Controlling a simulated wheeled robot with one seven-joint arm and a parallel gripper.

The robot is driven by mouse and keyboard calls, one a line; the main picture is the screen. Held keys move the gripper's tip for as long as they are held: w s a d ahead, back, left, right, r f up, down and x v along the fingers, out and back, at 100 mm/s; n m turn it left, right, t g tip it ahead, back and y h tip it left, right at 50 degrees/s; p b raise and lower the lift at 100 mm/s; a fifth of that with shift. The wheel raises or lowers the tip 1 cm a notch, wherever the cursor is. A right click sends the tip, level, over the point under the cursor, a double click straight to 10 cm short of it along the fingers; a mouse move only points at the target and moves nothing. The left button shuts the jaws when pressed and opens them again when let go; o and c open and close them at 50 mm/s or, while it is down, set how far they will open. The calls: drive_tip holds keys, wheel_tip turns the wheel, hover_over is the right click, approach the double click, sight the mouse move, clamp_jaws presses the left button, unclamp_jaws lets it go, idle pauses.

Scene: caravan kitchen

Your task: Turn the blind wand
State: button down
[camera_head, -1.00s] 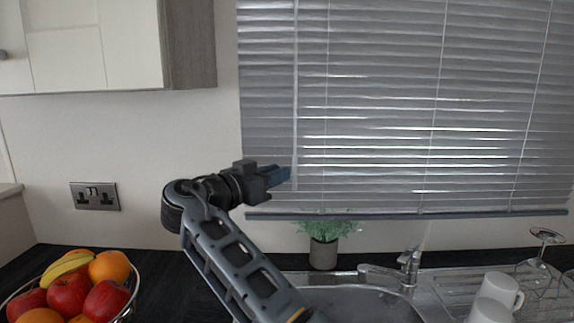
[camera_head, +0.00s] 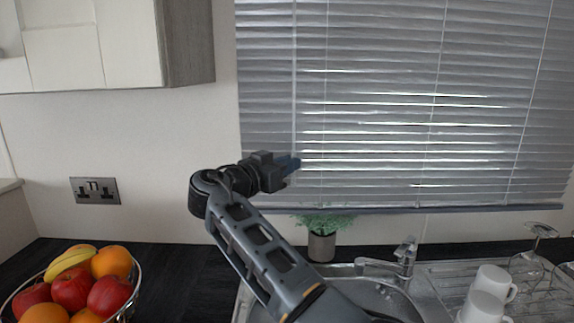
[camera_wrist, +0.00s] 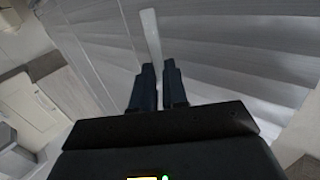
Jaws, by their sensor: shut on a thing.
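The blind wand (camera_head: 294,90) is a thin pale rod hanging down the left part of the grey slatted blind (camera_head: 390,60). My gripper (camera_head: 294,163) is at the wand's lower part, in front of the blind. In the wrist view the wand (camera_wrist: 151,35) runs down between the two dark fingers (camera_wrist: 158,72), which are close together on it. The exact contact is hard to see there. The slats look mostly closed, with thin bright gaps across the middle and right.
A potted plant (camera_head: 321,245) stands below the blind, behind the sink and tap (camera_head: 404,258). White mugs (camera_head: 487,290) and glasses are on the drainer at right. A fruit bowl (camera_head: 133,297) is at lower left, with a wall cabinet (camera_head: 185,45) above.

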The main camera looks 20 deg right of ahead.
drive_tip(key=shift+f, duration=0.1)
idle(0.3)
drive_tip(key=shift+s+d+n+t+y+b, duration=0.3)
drive_tip(key=shift+n+t+y, duration=1.05)
drive_tip(key=shift+n+y, duration=1.35)
drive_tip(key=shift+s+d+n+t+y+b, duration=0.15)
drive_tip(key=shift+d+n+t+y, duration=0.35)
drive_tip(key=shift+n+t+y, duration=2.05)
drive_tip(key=shift+s+d+n+t+y+b, duration=0.15)
drive_tip(key=shift+d+n+y, duration=0.25)
drive_tip(key=shift+n+y, duration=2.4)
drive_tip(key=m+y, duration=0.2)
drive_tip(key=y, duration=0.1)
drive_tip(key=c, duration=1.4)
unclamp_jaws()
